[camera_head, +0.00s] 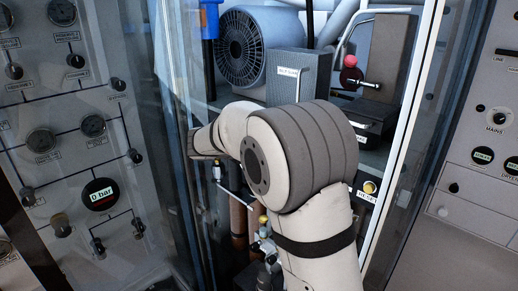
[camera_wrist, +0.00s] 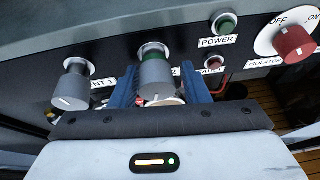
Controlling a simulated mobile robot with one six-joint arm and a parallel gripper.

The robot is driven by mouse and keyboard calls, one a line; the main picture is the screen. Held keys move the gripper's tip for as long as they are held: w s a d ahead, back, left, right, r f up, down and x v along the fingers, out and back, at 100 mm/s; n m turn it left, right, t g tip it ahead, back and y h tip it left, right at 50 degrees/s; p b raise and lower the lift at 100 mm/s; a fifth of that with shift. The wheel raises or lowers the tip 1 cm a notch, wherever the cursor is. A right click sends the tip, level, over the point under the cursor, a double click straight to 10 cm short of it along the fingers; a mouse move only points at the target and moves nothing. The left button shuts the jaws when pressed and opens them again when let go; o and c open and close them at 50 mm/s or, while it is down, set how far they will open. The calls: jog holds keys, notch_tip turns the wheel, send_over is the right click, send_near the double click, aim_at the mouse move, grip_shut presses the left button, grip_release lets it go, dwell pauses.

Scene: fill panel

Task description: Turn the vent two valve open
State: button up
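In the wrist view, the vent two valve (camera_wrist: 155,78) is a grey cylindrical knob with a green ring at its base, on a dark panel. Its label is mostly hidden; a "2" shows beside it. My gripper (camera_wrist: 162,88) has its two blue fingers on either side of this knob. The left finger is close to the knob, and a gap shows on the right, so it looks open around it. I cannot tell whether either finger touches. In the head view my arm covers the gripper and the valve.
A similar grey knob, vent one (camera_wrist: 73,85), stands to the left. A green power light (camera_wrist: 224,24) and a red isolator switch (camera_wrist: 294,42) are to the right. In the head view, a glass door frame (camera_head: 408,130) borders the cabinet on the right, with gauge panels (camera_head: 70,130) on the left.

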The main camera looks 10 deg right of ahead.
jog(key=shift+o, duration=0.8)
jog(key=shift+a+r, duration=0.1)
jog(key=b+v, duration=0.2)
jog(key=v, duration=0.5)
jog(key=shift+s+a+r, duration=0.15)
jog(key=shift+a, duration=0.15)
jog(key=s+d+f+m+g+y+b, duration=0.2)
jog(key=s+d+f+m+y, duration=0.25)
jog(key=s, duration=0.45)
jog(key=s+d+f+m+g+y+b, duration=0.1)
jog(key=s+d+f+m+g+b, duration=0.1)
jog(key=s+d+f+m, duration=0.4)
jog(key=s+a+f+m+y+b, duration=0.1)
jog(key=s+a+f+m+y, duration=0.1)
jog(key=s+m, duration=0.4)
jog(key=s+a+f+m+y+b, duration=0.1)
jog(key=s+a+f+m+y, duration=0.2)
jog(key=s+f+m, duration=0.3)
jog(key=s+m+y, duration=0.1)
jog(key=s, duration=0.3)
jog(key=shift+s, duration=0.2)
